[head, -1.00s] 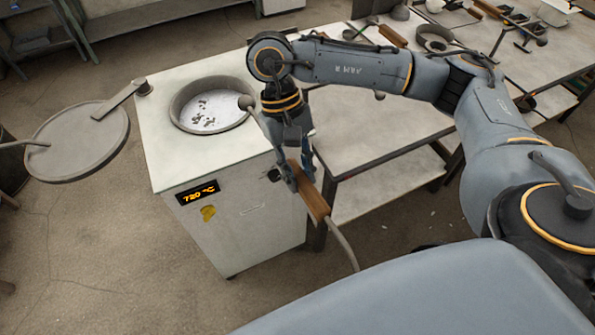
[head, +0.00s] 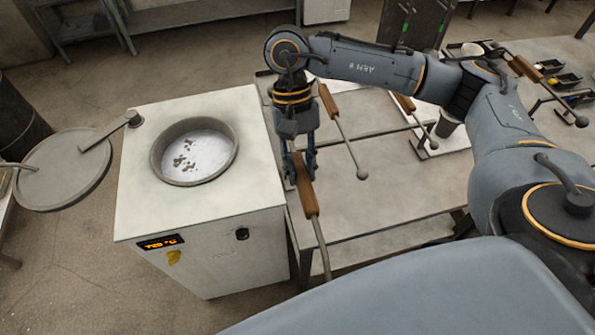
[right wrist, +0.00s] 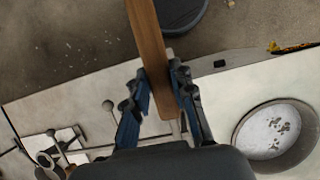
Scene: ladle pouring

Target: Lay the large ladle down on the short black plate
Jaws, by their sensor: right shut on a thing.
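My right gripper (head: 301,172) is shut on the brown wooden handle of a ladle (head: 307,198). The handle slants, and its grey rod runs down towards my body; the ladle's far end is hidden or out of view. The gripper is over the near left edge of the table, just right of the furnace. In the right wrist view the blue fingers (right wrist: 160,88) sit on both sides of the handle (right wrist: 148,45). I cannot surely pick out the short black plate. My left gripper is not in view.
The white furnace (head: 130,213) with its round melt pot (head: 233,150) stands left of the gripper. On the table (head: 375,208) lie another ladle with a wooden handle (head: 328,101) and more tools. Small black trays (head: 567,80) are at the far right. The table's near part is clear.

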